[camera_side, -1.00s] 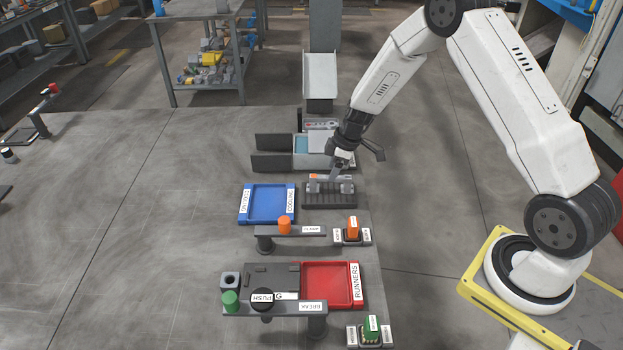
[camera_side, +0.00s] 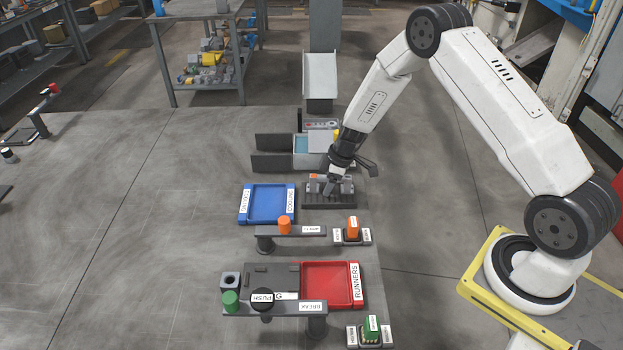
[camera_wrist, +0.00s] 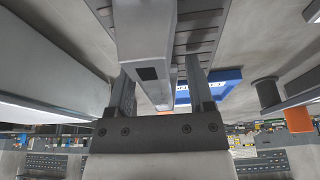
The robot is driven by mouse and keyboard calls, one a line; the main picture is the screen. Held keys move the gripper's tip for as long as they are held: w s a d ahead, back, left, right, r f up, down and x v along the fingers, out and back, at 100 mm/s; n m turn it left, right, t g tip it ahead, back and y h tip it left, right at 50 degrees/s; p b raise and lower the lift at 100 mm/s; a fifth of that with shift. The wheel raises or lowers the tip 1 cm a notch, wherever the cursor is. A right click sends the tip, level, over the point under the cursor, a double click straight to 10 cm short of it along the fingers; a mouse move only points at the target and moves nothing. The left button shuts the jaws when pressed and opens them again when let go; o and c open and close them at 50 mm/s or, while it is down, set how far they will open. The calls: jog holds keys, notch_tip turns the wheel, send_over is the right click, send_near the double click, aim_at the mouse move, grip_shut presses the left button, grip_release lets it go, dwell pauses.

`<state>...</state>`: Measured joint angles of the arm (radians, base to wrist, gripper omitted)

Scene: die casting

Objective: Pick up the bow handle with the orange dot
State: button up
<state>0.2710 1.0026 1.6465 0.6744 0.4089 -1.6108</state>
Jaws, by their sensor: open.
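A grey part with a small orange mark (camera_side: 316,177) rests on the dark ribbed block (camera_side: 330,200) in the side view, partly hidden by my gripper. My gripper (camera_side: 331,188) is low over the block, pointing down at this part. In the wrist view my gripper (camera_wrist: 163,80) is open, with one finger on each side of a grey bar (camera_wrist: 146,35) that has a dark square on its end. The ribbed block (camera_wrist: 198,30) shows behind it. I cannot tell whether the fingers touch the bar.
The blue COOLING tray (camera_side: 243,205) is just left of the block. An orange-knobbed bar (camera_side: 265,233) and the red RUNNERS tray (camera_side: 331,263) are in front. An open grey box (camera_side: 308,145) stands behind.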

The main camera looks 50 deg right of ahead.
dwell(0.3)
grip_shut()
jog(key=shift+r, duration=0.1)
dwell(1.2)
